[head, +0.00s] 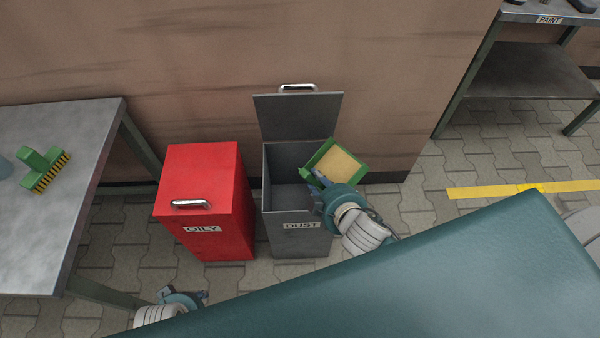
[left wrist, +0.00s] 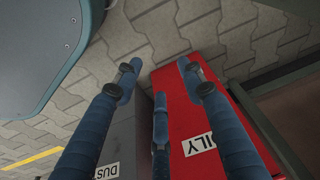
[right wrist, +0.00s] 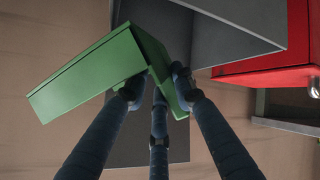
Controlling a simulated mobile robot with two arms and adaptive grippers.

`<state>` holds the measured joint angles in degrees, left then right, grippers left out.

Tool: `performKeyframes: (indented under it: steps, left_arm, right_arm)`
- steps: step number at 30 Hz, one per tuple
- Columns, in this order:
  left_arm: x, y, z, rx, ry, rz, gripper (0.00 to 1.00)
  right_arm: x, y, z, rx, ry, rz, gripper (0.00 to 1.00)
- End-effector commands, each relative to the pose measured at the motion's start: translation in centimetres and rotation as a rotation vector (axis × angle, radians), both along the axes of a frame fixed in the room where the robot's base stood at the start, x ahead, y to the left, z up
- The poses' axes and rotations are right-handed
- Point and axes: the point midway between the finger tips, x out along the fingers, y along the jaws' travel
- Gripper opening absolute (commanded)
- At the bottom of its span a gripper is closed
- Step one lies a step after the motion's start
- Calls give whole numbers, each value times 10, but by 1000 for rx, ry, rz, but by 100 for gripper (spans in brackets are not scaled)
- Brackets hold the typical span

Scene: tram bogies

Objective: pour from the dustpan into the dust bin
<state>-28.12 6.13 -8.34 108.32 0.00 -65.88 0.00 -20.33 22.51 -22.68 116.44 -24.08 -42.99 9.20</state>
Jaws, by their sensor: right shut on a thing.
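The green dustpan (head: 331,146) is over the right side of the open grey dust bin (head: 299,238), with a tan layer inside it. It also shows in the right wrist view (right wrist: 90,78), where its green outer faces show but not its inside. My right gripper (head: 318,186) is shut on the dustpan; its fingers (right wrist: 158,88) close around the narrow end. The dust bin's lid (head: 297,117) stands up against the wall, and the visible inside looks empty. My left gripper (head: 190,297) is low in front of the bins; its fingers (left wrist: 158,82) are spread and empty.
A shut red bin (head: 205,215) marked OILY stands directly left of the dust bin. A metal table (head: 50,230) at the left bears a green brush (head: 45,168). A shelf unit (head: 530,70) stands at the back right. The wall is close behind the bins.

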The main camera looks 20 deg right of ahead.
Motion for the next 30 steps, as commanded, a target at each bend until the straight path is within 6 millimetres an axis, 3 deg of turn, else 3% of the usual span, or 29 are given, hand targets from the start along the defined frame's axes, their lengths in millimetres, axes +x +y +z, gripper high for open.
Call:
performKeyframes:
  steps: [16, 30]
  left_arm:
    - [1, 0, 7, 1, -1, 1, 40]
    - [2, 1, 34, 0, -11, 4, 40]
  right_arm:
    - [3, 9, -2, -73, 13, 0, 0]
    - [3, 12, -8, -136, 27, 0, 0]
